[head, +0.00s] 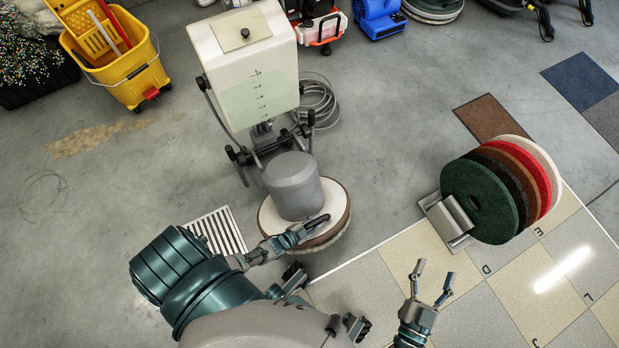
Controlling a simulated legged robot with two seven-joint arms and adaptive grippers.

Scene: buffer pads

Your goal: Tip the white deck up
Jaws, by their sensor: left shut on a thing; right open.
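The white deck (275,222) is the round base of a floor machine, with a brown rim and a grey motor housing (294,186) on top. It sits low, close to the grey floor; I cannot tell whether it is tilted. My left gripper (318,224) is shut on the front right part of the deck, at its edge. The gripper and arm hide some of that edge. My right gripper (432,284) is open and empty over the tiled floor, to the right of the deck and apart from it.
A white tank (248,70) stands behind the motor. Several coloured pads (482,203) stand on a metal holder (446,217) at right. A floor grate (215,233) lies left of the deck. A yellow mop bucket (125,70) is at the upper left. Floor between is clear.

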